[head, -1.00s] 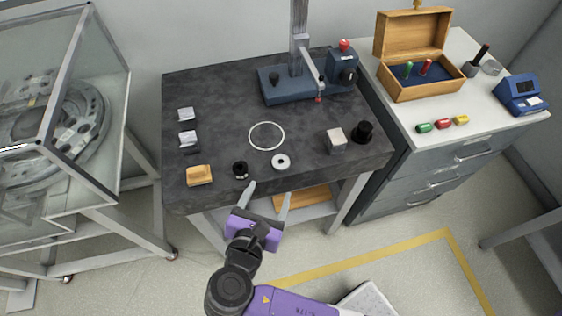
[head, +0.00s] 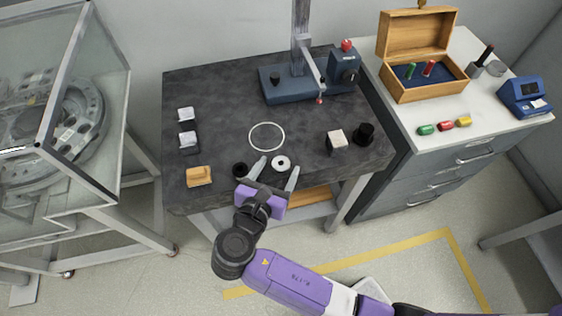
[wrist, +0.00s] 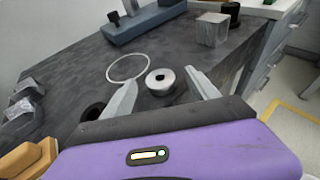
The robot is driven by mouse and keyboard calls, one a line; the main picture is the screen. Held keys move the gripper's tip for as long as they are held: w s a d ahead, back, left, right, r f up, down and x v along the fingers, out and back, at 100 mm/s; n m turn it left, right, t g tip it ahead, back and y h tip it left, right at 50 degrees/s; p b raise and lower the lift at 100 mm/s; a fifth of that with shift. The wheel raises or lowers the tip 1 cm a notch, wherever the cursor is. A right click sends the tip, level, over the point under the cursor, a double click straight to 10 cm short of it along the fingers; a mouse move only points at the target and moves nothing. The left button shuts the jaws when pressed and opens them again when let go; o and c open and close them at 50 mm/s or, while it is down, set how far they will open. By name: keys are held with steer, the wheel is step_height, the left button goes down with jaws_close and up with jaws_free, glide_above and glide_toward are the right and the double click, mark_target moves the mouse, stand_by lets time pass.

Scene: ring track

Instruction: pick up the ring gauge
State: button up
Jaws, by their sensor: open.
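The ring gauge is most likely the short silver ring with a dark centre hole (head: 286,161), lying flat near the front edge of the dark table (head: 225,105). It also shows in the wrist view (wrist: 160,90). My gripper (head: 277,166) is open and empty at the table's front edge. In the wrist view its fingertips (wrist: 160,79) appear to either side of the silver ring, which lies beyond them. I cannot tell the height of the fingertips above the table, and I see no contact.
A black ring-like part (head: 240,169) lies close left of the ring, partly behind a finger in the wrist view. A white circle (head: 266,136) lies behind it. A metal block (head: 336,139) and black cylinder (head: 363,134) stand right. A blue-based stand (head: 290,92) is at the back.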

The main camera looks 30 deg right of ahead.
steer(key=shift+w+d+f, duration=0.3)
steer(key=shift+w+d, duration=0.15)
steer(key=shift+d, duration=0.05)
jaws_close()
steer(key=shift+r, duration=0.2)
